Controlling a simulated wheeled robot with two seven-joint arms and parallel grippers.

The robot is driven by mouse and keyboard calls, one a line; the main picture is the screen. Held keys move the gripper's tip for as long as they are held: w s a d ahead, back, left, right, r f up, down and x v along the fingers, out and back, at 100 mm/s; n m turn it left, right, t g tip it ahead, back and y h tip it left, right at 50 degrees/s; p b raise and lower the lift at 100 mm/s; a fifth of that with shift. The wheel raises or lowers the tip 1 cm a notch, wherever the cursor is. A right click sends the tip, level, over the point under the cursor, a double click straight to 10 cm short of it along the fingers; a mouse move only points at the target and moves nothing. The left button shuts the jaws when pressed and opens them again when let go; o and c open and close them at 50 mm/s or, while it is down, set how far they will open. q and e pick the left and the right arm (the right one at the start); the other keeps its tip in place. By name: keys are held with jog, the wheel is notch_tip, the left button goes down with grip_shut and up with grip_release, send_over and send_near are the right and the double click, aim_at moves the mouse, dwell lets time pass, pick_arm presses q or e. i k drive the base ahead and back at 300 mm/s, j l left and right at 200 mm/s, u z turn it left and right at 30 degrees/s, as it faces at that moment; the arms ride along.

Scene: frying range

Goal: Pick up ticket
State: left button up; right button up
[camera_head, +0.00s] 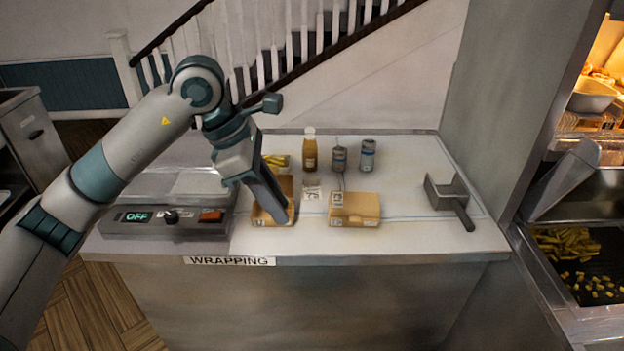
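A small white ticket (312,192) with dark print lies on the wrapping counter (420,240), between an open brown box (262,215) and a closed brown box (355,207). My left gripper (279,212) comes in from the left and points down over the open box, to the left of the ticket and apart from it in the picture. It is seen edge-on, so the gap between its fingers does not show. It hides part of the open box. My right gripper is not in view.
A sauce bottle (310,150) and two cans (367,155) stand at the back. A scoop (447,198) lies at the right. A unit with an OFF display (137,217) is at the left. The counter's front right is clear. Fried food (566,243) lies in a fryer bay at far right.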

aim_at(311, 187)
jog(key=i, duration=1.45)
